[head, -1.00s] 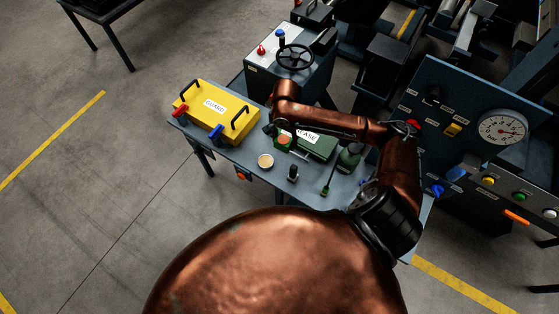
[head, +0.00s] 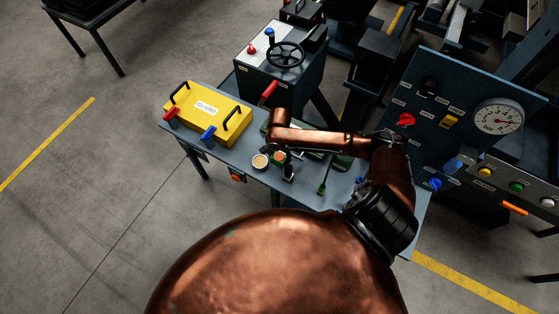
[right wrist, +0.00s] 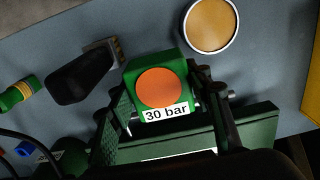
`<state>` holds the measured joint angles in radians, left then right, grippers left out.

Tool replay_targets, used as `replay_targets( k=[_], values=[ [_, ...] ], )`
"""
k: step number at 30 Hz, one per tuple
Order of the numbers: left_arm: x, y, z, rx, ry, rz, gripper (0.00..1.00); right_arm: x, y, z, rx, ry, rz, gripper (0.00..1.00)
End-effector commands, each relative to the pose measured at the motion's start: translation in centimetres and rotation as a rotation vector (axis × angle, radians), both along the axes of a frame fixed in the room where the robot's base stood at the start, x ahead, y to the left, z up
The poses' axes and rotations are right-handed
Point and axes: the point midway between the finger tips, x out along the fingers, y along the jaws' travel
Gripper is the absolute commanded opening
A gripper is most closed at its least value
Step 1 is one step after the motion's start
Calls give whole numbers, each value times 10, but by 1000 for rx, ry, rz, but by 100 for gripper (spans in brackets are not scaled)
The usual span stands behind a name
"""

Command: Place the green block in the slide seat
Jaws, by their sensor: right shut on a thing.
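The green block (right wrist: 140,72) has an orange round face and a "30 bar" label. My right gripper (right wrist: 165,98) is shut on it, one finger on each side. In the head view the block shows as a small green and orange spot (head: 279,157) at the end of my right arm, over the table beside a round tan-filled cup (head: 260,161). Its height above the table is hard to tell. I cannot make out the slide seat for certain in either view. My left gripper is not in view.
A yellow guard (head: 206,113) with two black handles lies on the table's left. A green case (right wrist: 255,125) is close to my gripper. A black-handled tool (right wrist: 80,78) lies nearby. A handwheel machine (head: 285,55) stands behind; a gauge panel (head: 450,110) stands right.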

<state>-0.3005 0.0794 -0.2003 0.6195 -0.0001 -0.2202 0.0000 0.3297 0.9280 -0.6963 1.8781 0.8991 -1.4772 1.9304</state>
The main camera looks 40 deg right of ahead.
Motion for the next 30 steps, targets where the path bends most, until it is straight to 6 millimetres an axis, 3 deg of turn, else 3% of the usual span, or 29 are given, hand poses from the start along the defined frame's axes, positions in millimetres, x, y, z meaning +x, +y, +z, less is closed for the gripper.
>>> replay_targets(
  k=[6,17,18,21,30],
  values=[
    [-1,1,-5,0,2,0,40,1,0,-27,-1,-2,0,0],
    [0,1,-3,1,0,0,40,1,0,-30,0,-1,0,0],
    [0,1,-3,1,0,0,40,0,0,-31,0,0,1,48],
    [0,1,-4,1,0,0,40,0,0,-31,0,1,1,53],
    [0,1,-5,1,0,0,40,0,0,-29,-1,0,1,53]
  ],
)
